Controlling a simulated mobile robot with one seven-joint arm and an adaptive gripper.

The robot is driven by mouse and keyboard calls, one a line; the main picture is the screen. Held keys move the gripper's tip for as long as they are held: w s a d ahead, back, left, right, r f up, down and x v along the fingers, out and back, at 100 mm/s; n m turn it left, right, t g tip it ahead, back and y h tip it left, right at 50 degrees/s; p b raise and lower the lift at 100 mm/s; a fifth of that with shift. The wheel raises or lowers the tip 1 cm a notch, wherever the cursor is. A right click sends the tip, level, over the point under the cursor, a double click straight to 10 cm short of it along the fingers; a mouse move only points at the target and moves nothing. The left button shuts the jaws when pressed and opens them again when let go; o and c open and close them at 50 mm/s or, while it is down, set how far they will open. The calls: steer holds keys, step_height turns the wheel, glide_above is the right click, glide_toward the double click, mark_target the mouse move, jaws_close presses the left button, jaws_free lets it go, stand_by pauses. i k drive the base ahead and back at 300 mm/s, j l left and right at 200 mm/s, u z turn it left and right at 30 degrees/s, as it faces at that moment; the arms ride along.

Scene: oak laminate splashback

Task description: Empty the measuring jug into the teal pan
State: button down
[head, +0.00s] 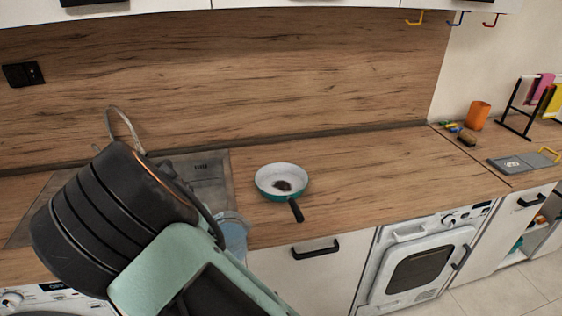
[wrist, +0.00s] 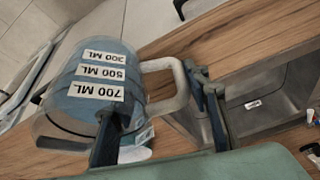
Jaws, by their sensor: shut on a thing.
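The teal pan (head: 268,192) sits on the wooden worktop, its pale inside facing up with a dark patch in the middle. Its black handle points toward the front edge. The measuring jug (head: 233,236) is a see-through bluish vessel to the left and front of the pan, mostly hidden behind my arm. In the wrist view the jug (wrist: 85,78) shows white labels for 300, 500 and 700 ML. My gripper (wrist: 158,92) is shut on the jug's pale handle, one finger on each side.
A sink (head: 205,172) with a tap (head: 122,125) lies left of the pan, partly behind my arm. The worktop right of the pan is clear.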

mark_target(276, 181)
steer(key=i, duration=1.1)
